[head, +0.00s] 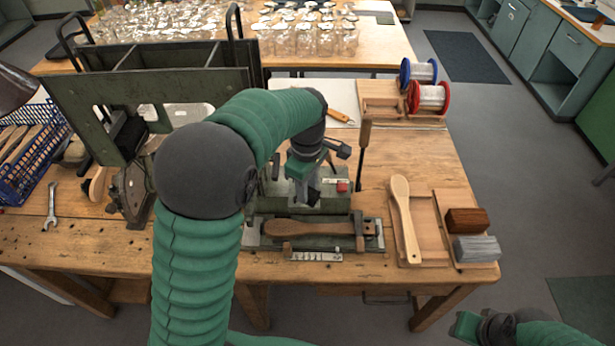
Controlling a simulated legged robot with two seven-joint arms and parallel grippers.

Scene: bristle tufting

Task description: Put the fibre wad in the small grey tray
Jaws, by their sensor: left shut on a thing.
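My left gripper (307,188) points down over the green tufting machine (290,200) in the middle of the bench. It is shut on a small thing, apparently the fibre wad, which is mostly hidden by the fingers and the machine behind. I cannot clearly make out the small grey tray; a small slotted grey metal piece (316,256) lies at the machine's front edge. My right gripper (466,325) is at the lower right, off the bench, and its jaws are too unclear to read.
A wooden brush body (318,228) lies across the machine's front. A lever (363,150) stands right of the gripper. Wire spools (428,97) stand behind.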

